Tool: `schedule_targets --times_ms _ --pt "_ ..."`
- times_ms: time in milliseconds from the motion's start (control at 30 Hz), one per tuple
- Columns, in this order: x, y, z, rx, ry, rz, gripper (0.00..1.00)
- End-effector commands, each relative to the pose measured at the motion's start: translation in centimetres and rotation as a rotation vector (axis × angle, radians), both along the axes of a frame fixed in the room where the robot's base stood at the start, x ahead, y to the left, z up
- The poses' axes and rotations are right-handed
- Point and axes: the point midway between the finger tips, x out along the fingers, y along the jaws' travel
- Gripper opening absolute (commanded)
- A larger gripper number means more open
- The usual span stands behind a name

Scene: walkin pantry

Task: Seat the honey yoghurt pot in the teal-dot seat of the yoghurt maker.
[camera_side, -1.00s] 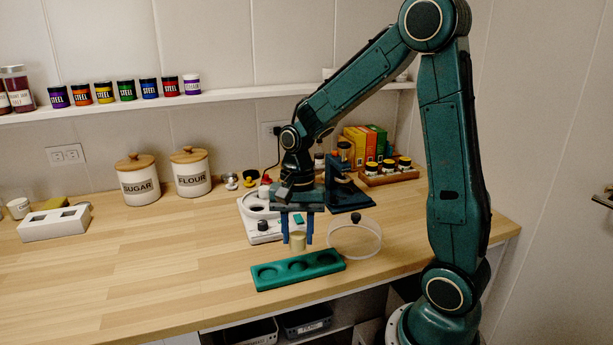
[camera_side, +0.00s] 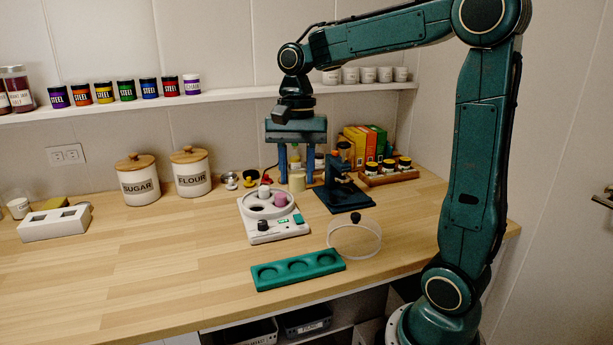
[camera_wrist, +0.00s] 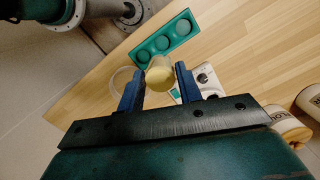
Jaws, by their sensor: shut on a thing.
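The honey yoghurt pot, a pale yellow cylinder (camera_side: 297,183), is held between the two blue fingers of my gripper (camera_side: 297,180). It also shows between the fingertips in the wrist view (camera_wrist: 160,72). In the side view my gripper hangs above the counter, over or behind the right rear of the yoghurt maker; the exact depth is unclear. The white yoghurt maker (camera_side: 262,238) holds a pink pot (camera_side: 281,200) and a white-topped piece (camera_side: 264,192). A dark empty seat shows at its front left. I cannot make out a teal dot by any seat.
A green tray with three empty recesses (camera_side: 342,264) lies in front of the maker. A clear domed lid (camera_side: 370,243) stands to its right. A dark teal stand (camera_side: 335,200) and a spice rack (camera_side: 385,180) are behind right.

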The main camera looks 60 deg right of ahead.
Motion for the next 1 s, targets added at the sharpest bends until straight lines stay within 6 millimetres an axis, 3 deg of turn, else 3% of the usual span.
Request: schedule_targets --times_ms 667,1000 --pt "0.6 -0.3 0.0 -0.001 -0.001 -0.013 0.11" --pt "4.9 -2.8 -0.7 -0.001 0.001 -0.109 0.11"
